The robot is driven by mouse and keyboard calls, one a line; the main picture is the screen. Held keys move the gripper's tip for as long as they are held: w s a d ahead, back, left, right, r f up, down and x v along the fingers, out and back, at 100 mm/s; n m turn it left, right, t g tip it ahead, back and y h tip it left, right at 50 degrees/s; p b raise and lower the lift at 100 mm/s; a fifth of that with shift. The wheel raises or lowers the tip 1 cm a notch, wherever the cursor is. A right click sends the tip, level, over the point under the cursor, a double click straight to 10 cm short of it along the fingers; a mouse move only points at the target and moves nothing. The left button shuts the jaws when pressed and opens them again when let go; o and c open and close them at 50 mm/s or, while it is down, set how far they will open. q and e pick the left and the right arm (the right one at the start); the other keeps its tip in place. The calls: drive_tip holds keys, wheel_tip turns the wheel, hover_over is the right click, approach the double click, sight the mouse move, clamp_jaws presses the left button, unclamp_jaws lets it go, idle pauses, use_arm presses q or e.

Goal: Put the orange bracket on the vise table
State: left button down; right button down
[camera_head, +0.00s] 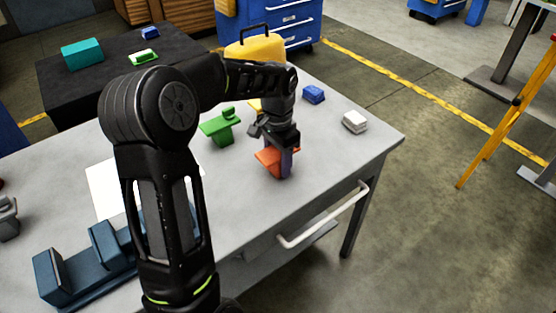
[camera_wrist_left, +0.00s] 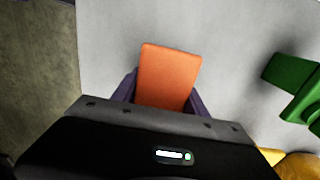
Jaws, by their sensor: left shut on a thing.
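The orange bracket (camera_head: 268,158) is between the fingers of my left gripper (camera_head: 276,160), over the right part of the grey table (camera_head: 232,205). The left gripper is shut on it and points down. I cannot tell whether the bracket touches the tabletop. In the left wrist view the bracket's flat orange top (camera_wrist_left: 168,78) shows between the two dark fingers. A blue vise-like fixture (camera_head: 85,265) stands on the same table at the lower left, partly hidden by my left arm. My right gripper is not in view.
A green bracket (camera_head: 220,128) stands left of the gripper. A blue block (camera_head: 314,94) and a white block (camera_head: 355,122) lie to the right. A yellow case (camera_head: 255,48) stands behind. A black table (camera_head: 60,95) holds a teal box (camera_head: 82,54). The table's front right is clear.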

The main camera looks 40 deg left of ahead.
use_arm(q)
drive_tip(key=c, duration=0.6)
unclamp_jaws()
wheel_tip(320, 180, up, 12)
drive_tip(key=shift+r+p, duration=0.15)
drive_tip(key=shift+p, duration=0.3)
